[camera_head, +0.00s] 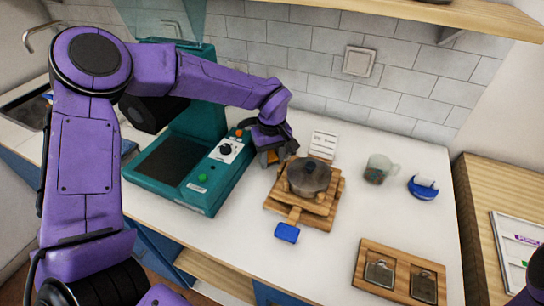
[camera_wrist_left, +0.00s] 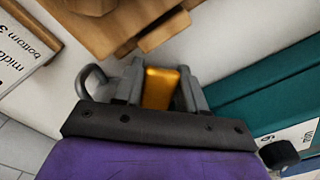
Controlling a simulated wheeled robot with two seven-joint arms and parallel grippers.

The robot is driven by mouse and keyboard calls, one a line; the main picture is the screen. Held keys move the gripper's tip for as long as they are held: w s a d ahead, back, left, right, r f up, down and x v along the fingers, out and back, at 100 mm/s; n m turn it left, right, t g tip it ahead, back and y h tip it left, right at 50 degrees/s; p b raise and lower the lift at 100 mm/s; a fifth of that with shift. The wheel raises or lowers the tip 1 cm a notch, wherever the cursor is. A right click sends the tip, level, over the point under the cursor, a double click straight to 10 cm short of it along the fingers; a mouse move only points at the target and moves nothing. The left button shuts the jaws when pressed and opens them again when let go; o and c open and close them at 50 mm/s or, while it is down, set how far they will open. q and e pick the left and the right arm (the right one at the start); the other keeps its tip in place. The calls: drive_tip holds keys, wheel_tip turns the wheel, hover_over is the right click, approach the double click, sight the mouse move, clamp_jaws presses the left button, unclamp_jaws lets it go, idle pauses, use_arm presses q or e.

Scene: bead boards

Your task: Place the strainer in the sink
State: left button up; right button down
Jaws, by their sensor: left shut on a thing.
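My left gripper (camera_head: 272,158) is beside the teal machine, just left of the stacked wooden boards. In the left wrist view its fingers (camera_wrist_left: 158,88) are shut on an orange-yellow block-like piece (camera_wrist_left: 160,88). A grey metal loop (camera_wrist_left: 88,80) shows beside the fingers. I cannot tell whether the held piece belongs to the strainer, and no strainer is clearly seen elsewhere. The sink (camera_head: 28,108) is at the far left, partly hidden by my left arm. My right gripper is not in view.
The teal machine (camera_head: 160,170) stands between the gripper and the sink. A glass cup (camera_head: 379,168), a blue holder (camera_head: 423,187) and a wooden tray (camera_head: 398,283) are on the right.

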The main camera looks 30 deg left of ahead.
use_arm(q)
drive_tip(key=o, duration=0.8)
drive_tip(key=shift+o, duration=0.2)
